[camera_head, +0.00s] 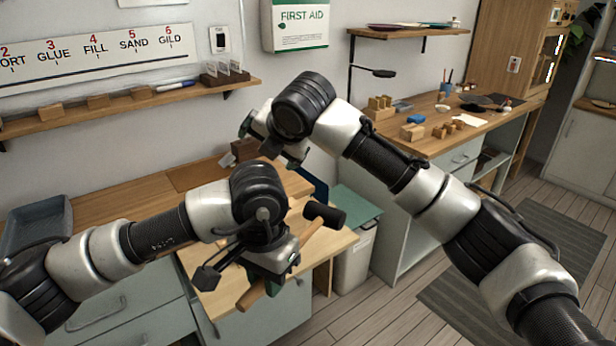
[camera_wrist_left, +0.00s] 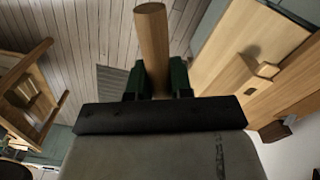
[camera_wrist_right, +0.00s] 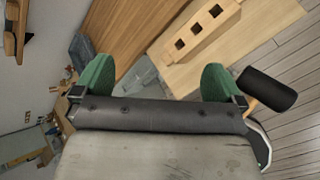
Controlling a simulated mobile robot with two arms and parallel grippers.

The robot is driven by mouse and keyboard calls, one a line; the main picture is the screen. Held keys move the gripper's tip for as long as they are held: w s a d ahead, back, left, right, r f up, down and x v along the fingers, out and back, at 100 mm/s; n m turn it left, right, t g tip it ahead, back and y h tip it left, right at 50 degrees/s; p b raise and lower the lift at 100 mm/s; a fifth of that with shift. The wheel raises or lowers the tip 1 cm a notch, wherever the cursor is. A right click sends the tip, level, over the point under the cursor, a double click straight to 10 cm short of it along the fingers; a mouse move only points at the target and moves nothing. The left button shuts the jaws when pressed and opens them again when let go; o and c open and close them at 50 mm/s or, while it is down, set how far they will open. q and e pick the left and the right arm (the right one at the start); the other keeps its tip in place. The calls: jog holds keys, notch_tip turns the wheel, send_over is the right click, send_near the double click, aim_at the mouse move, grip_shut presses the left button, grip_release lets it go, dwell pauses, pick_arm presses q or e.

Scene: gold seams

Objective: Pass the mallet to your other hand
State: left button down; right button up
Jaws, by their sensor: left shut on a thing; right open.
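The mallet has a black head (camera_head: 325,214) and a light wooden handle (camera_head: 251,296). My left gripper (camera_head: 283,268) is shut on the handle, holding it in the air above the front of the wooden bench. In the left wrist view the handle (camera_wrist_left: 152,45) stands between the green fingers. My right gripper (camera_head: 268,150) is above and behind it, open and empty. In the right wrist view its green fingers (camera_wrist_right: 158,80) are wide apart, and the black mallet head (camera_wrist_right: 268,90) shows just outside the right finger, apart from the jaws. My right fingertips are partly hidden in the head view.
The wooden bench (camera_head: 110,215) lies below, with a grey tray (camera_head: 38,225) at its left end. A wooden block with square holes (camera_wrist_right: 195,38) is on the bench. A bin (camera_head: 353,262) stands right of it. A wall shelf (camera_head: 130,102) is behind.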

aim_at(318, 211)
jog(key=s+d+f+m+g+h, duration=0.2)
jog(key=s+d+f+g+h, duration=0.1)
jog(key=s+d+g+h, duration=0.3)
jog(key=shift+t+h, duration=0.5)
jog(key=shift+t, duration=0.3)
jog(key=x, duration=0.8)
jog(key=s+x, duration=0.1)
jog(key=x, duration=0.2)
jog(key=shift+d+f, duration=0.3)
jog(key=shift+f, duration=0.25)
jog(key=shift+c, duration=0.5)
grip_shut()
jog(key=shift+o, duration=0.5)
grip_release()
jog(key=shift+r, duration=0.1)
jog(key=shift+a, duration=0.1)
